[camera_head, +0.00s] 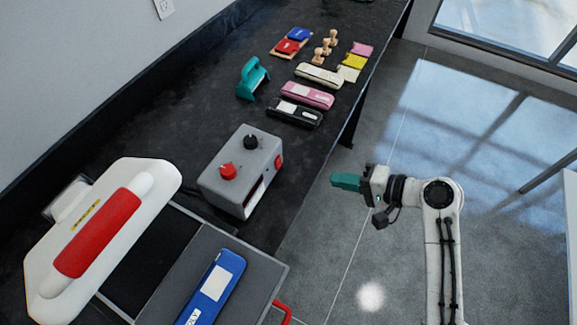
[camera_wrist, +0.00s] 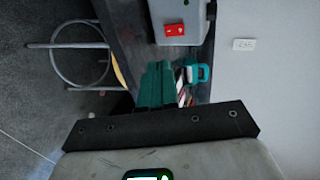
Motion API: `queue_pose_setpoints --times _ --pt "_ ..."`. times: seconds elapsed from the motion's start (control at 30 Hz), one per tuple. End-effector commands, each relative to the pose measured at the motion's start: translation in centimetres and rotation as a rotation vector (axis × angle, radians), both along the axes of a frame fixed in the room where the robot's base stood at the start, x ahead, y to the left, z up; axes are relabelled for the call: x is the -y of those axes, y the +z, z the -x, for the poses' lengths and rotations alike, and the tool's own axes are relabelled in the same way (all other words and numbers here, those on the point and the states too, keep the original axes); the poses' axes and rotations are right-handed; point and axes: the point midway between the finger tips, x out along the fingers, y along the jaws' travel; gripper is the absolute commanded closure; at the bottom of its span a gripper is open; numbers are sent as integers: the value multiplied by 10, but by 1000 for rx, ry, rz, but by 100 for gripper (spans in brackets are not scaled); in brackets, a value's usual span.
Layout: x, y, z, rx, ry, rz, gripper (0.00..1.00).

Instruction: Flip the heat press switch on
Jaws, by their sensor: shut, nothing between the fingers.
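The heat press (camera_head: 150,185) stands on the black counter at the left, white with a red handle bar. Beside it is a grey control box (camera_head: 222,180) with a black knob, a red knob and a red switch (camera_head: 278,162) on its right side. In the wrist view the grey box (camera_wrist: 190,12) is at the top, and its red rocker switch (camera_wrist: 174,29) faces me. My gripper (camera_head: 345,181), with teal fingers, is shut and empty, right of the box beyond the counter edge and apart from the switch. The fingers show in the wrist view (camera_wrist: 156,80). The switch's setting is unclear.
Staplers (camera_head: 307,95), a teal punch (camera_head: 253,78), stamps and coloured pads lie farther along the counter (camera_head: 185,100). A blue item (camera_head: 215,282) lies on the grey press bed in front. Open floor (camera_head: 330,250) lies right of the counter. A stool (camera_wrist: 80,47) shows in the wrist view.

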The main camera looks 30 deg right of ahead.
Motion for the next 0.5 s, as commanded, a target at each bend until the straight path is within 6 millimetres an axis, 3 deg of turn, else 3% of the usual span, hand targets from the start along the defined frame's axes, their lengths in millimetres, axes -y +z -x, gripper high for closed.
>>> queue_pose_setpoints --times 0.27,0.5 --pt "-3 -1 -4 1 1 -1 100" --pt "-21 -14 -29 -1 3 -3 100"
